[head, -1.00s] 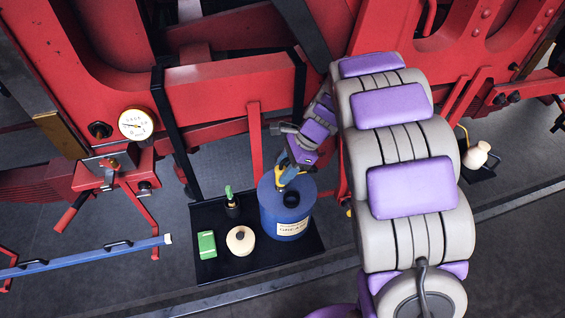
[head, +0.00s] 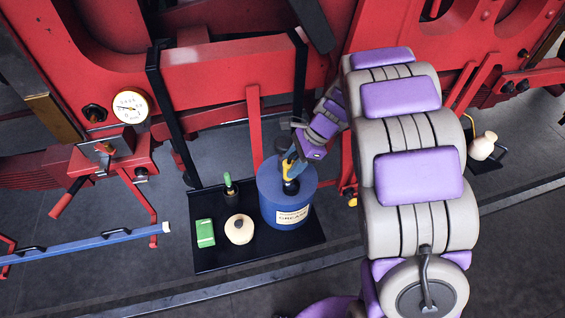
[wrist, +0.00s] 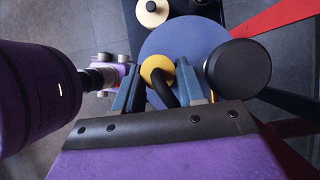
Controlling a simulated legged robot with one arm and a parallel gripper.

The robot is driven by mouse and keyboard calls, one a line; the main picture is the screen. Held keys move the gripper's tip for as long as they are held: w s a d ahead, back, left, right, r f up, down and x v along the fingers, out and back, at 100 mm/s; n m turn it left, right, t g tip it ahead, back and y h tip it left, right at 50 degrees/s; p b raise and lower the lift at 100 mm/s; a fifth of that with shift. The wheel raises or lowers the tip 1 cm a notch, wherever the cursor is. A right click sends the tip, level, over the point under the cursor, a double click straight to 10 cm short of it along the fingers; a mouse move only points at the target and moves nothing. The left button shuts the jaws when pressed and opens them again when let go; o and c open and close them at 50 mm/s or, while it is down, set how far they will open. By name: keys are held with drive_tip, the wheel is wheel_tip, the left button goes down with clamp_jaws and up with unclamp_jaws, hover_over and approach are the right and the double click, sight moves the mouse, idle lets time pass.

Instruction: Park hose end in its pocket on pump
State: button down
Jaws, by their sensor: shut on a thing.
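The pump is a blue grease drum (head: 270,208) on a black tray, with dark fittings on its lid. Its round black knob (wrist: 238,68) stands just right of my fingers in the wrist view. My gripper (head: 288,167) is over the drum lid, pointing down. In the wrist view my gripper (wrist: 158,88) is shut on the hose end (wrist: 157,68), which has a round yellow tip and a curved black hose. A black fitting (head: 290,187) shows just below the fingers in the head view. I cannot tell whether the hose end touches a pocket; the fingers hide it.
The black tray (head: 225,262) also holds a green box (head: 205,232), a cream round pot (head: 239,229) and a green-topped bottle (head: 229,184). Red machine framing (head: 225,72) rises close behind the drum. A blue bar (head: 95,247) lies at the left.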

drive_tip(key=shift+d, duration=3.15)
drive_tip(key=shift+a+f+p, duration=0.2)
drive_tip(key=shift+a+p, duration=0.6)
drive_tip(key=shift+a, duration=3.2)
drive_tip(key=shift+d+f, duration=0.45)
drive_tip(key=shift+f, duration=0.35)
drive_tip(key=shift+s+a+f, duration=0.15)
drive_tip(key=shift+a+f, duration=0.1)
drive_tip(key=shift+s+d+f+b, duration=0.15)
drive_tip(key=shift+d+f, duration=0.15)
drive_tip(key=shift+d, duration=0.15)
drive_tip(key=shift+w+d+f+b, duration=0.15)
drive_tip(key=shift+d+f, duration=0.1)
drive_tip(key=shift+d, duration=0.2)
drive_tip(key=shift+d+f, duration=0.1)
drive_tip(key=shift+f, duration=0.15)
drive_tip(key=shift+s, duration=0.1)
